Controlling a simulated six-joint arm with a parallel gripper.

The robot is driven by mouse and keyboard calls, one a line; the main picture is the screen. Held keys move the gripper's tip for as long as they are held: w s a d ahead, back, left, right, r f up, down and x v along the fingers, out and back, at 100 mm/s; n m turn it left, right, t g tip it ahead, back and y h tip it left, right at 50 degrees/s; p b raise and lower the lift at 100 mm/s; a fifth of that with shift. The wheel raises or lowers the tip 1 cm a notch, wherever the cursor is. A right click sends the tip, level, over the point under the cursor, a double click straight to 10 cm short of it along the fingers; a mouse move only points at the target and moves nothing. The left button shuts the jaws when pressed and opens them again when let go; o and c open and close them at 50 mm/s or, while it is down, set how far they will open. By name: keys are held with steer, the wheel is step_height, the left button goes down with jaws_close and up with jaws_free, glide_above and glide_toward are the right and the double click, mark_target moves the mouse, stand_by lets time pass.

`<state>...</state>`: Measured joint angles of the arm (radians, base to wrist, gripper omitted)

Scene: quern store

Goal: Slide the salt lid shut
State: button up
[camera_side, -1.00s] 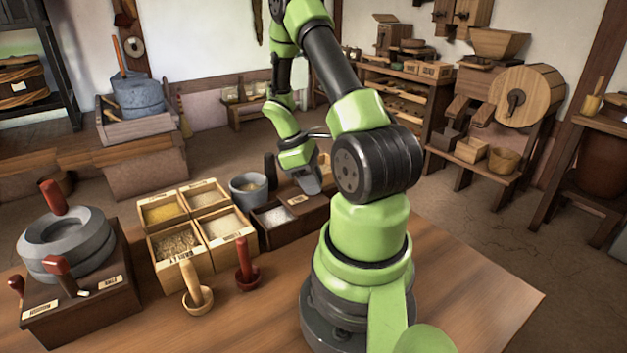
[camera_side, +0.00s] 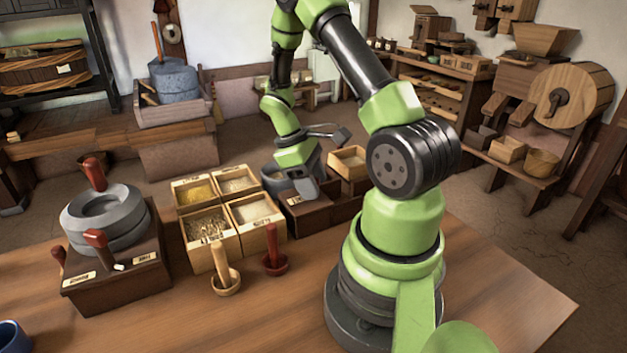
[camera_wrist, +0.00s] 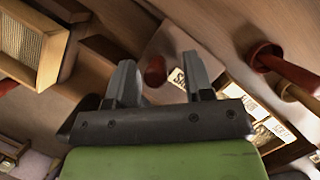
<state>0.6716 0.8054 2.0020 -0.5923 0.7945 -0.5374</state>
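The salt box (camera_side: 310,222) is a dark wooden box on the table, right of the grain bins. Its lid, with a pale label (camera_side: 296,201), lies over the box's left part in the side view; no white salt shows there. My gripper (camera_side: 308,192) is low over the box and hides part of the lid. In the wrist view my gripper (camera_wrist: 160,80) has its two fingers apart. A dark red knob (camera_wrist: 155,71) shows between them, with space at both sides. The label (camera_wrist: 178,79) beside it reads SALT. I cannot tell whether a narrow gap remains at the lid's end.
A stone quern (camera_side: 103,222) is at left. The table's front middle is clear.

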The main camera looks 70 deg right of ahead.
mark_target(295, 193)
steer(key=v, duration=1)
stand_by(0.3)
steer(key=s+a+r+m+t+y, duration=0.1)
steer(key=a+r+t, duration=0.4)
steer(key=a, duration=0.5)
steer(key=s+a+r+m+t+y, duration=0.1)
steer(key=s+a+r+m+t, duration=0.2)
steer(key=a+r, duration=0.6)
steer(key=s+a+t, duration=0.2)
steer(key=t, duration=0.1)
steer(key=shift+r+t, duration=0.2)
steer(key=shift+t, duration=0.1)
